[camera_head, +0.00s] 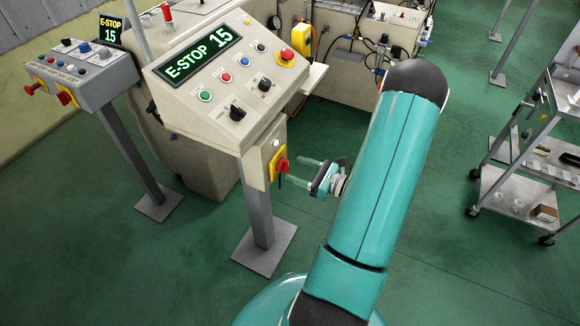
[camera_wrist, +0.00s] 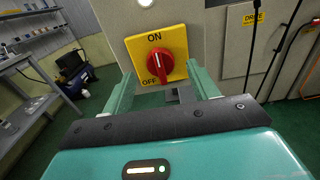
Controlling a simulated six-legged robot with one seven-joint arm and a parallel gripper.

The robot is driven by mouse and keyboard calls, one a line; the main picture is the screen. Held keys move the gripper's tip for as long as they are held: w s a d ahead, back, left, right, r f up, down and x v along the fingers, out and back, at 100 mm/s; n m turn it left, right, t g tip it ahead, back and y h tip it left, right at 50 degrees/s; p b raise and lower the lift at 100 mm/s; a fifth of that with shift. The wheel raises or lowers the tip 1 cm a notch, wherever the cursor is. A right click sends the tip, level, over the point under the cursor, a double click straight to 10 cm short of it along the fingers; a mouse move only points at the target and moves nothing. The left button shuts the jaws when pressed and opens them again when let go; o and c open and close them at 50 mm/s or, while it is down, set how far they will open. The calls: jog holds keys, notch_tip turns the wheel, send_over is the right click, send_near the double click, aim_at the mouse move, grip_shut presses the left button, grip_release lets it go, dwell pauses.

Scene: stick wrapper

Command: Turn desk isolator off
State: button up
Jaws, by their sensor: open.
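The desk isolator is a red rotary knob (camera_wrist: 152,66) on a yellow plate (camera_wrist: 176,38) marked ON at the top and OFF at the lower left. Its handle looks close to upright, toward ON. In the head view the red knob (camera_head: 281,165) sits on the side of the sloped control desk (camera_head: 190,106), low under the panel. My gripper (camera_head: 299,170) is beside it, fingers pointing at the knob. In the wrist view my gripper (camera_wrist: 160,72) is open, with a finger at each side of the plate's lower part. I cannot tell whether the fingers touch anything.
The desk display (camera_head: 198,56) reads E-STOP 15. A red emergency button (camera_head: 287,54) and several knobs are on the panel. A second console (camera_head: 82,70) with red-and-yellow isolators stands left. A cart (camera_head: 530,165) is at right.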

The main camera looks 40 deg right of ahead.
aim_at(288, 166)
jog(key=shift+x, duration=1.65)
jog(key=c, duration=0.9)
jog(key=shift+c, duration=0.2)
